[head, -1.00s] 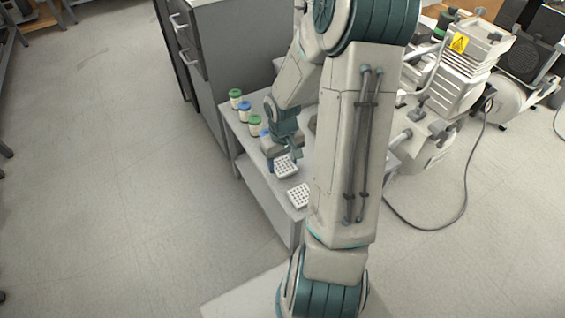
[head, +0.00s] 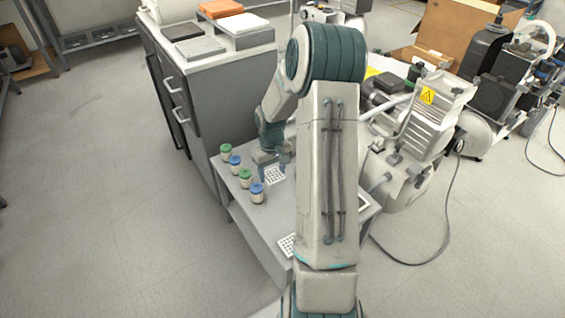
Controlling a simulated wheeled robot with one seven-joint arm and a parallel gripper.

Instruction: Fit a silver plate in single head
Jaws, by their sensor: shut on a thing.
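A pale plate with rows of dark holes (head: 274,177) shows below my gripper (head: 272,171), over the small grey table. The two fingers stand apart, one on each side of this plate, and my gripper is shut on it. Whether the plate is silver I cannot tell at this size. A second similar plate (head: 287,244) lies near the front of the table, partly behind my arm. A compressor with a ribbed pale body and a yellow warning sign (head: 420,125) stands at right; I cannot make out an open head on it.
Several jars with green or blue lids (head: 245,178) stand in a row on the table's left (head: 262,222). A grey cabinet (head: 200,95) behind carries flat coloured pieces. A black cable (head: 447,215) lies on the floor at right. The left floor is clear.

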